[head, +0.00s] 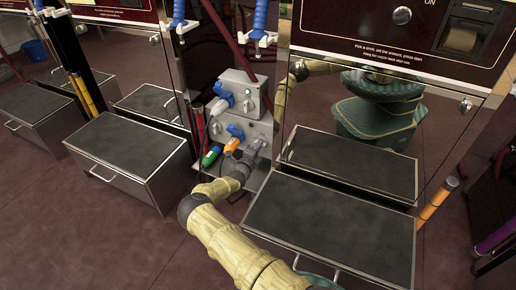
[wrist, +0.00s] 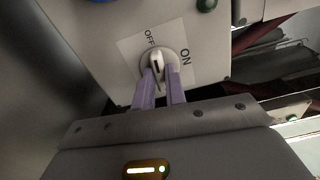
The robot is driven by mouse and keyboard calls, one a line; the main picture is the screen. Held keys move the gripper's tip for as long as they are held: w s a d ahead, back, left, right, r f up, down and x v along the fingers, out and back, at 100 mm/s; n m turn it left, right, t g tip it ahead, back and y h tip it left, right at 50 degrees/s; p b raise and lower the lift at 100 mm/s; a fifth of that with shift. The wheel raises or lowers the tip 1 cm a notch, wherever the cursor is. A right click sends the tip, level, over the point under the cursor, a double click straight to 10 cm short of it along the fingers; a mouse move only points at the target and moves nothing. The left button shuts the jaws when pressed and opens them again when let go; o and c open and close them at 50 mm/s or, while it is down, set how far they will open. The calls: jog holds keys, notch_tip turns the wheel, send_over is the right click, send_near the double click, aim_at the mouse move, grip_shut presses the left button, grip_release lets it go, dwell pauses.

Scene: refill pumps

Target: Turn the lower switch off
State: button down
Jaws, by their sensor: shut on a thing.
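The lower switch (wrist: 157,62) is a white rotary knob on a pale plate, with OFF printed at its upper left and ON at its right in the wrist view. A dark mark on the knob stands roughly upright in that view; I cannot tell exactly which label it points to. My gripper (wrist: 160,84) has its two purple fingers shut on the knob's near part. In the head view my gripper (head: 256,146) is at the right side of the lower grey box (head: 218,132), and it hides the lower switch there. The upper grey box (head: 232,84) sits above it.
Blue plugs (head: 224,101) and green (head: 211,155) and orange (head: 232,146) connectors stick out left of my gripper. Dark-topped metal boxes stand on the left (head: 130,148) and right (head: 335,222). A mirrored panel (head: 440,125) rises at the right.

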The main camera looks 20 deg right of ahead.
jog(key=shift+a+f+n, duration=0.1)
jog(key=shift+n, duration=0.4)
jog(key=c, duration=1.4)
grip_release()
jog(key=shift+c, duration=0.2)
jog(key=p+v, duration=0.7)
jog(key=v, duration=1)
jog(key=shift+s, duration=0.2)
jog(key=shift+a, duration=0.1)
